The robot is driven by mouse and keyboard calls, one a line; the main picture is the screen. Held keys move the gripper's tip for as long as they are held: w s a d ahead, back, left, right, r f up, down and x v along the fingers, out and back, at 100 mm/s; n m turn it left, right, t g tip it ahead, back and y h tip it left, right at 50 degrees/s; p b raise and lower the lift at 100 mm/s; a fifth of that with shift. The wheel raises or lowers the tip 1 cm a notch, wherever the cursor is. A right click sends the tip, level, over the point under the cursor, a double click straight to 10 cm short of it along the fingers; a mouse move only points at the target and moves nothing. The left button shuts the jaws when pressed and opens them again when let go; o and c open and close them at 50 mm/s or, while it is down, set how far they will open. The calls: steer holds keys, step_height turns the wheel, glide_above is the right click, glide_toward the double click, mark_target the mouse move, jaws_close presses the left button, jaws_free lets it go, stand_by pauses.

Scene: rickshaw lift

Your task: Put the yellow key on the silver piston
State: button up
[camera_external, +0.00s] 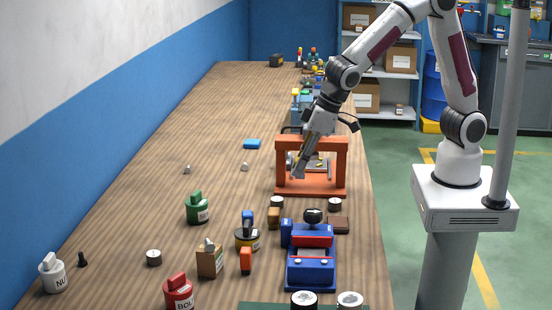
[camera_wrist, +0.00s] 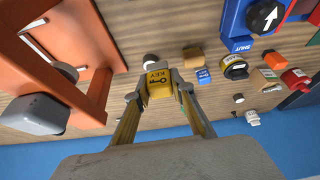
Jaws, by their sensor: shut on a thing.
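The yellow key (camera_wrist: 158,86), a small block with a black key symbol and the word KEY, is between my gripper's fingertips (camera_wrist: 160,92) in the wrist view. My gripper is shut on it. In the external view my gripper (camera_external: 299,170) hangs at the front left of the orange press frame (camera_external: 338,170), and I cannot make out the key there. A rounded silver-grey piece (camera_wrist: 40,115) beside the orange frame in the wrist view may be the silver piston. It is apart from the key. In the external view the arm partly hides the inside of the frame.
A blue and red machine (camera_external: 311,258) stands in front of the frame. Green (camera_external: 197,211), yellow-black (camera_external: 247,238) and red (camera_external: 178,293) containers and a brown box (camera_external: 210,261) stand to its left. A blue block (camera_external: 252,144) lies behind left. Much of the left table is clear.

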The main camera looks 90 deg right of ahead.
steer(key=w+a+r+n, duration=0.2)
steer(key=a, duration=1)
step_height(320, 180, up, 3)
steer(key=n+g+y, duration=0.1)
steer(key=n+y, duration=0.2)
steer(key=n, duration=0.4)
glide_above(345, 303)
steer(key=s+d, duration=0.1)
steer(key=shift+s, duration=0.1)
steer(key=shift+d, duration=0.1)
steer(key=shift+f, duration=3.15)
steer(key=shift+f, duration=1.85)
steer(key=shift+f, duration=0.15)
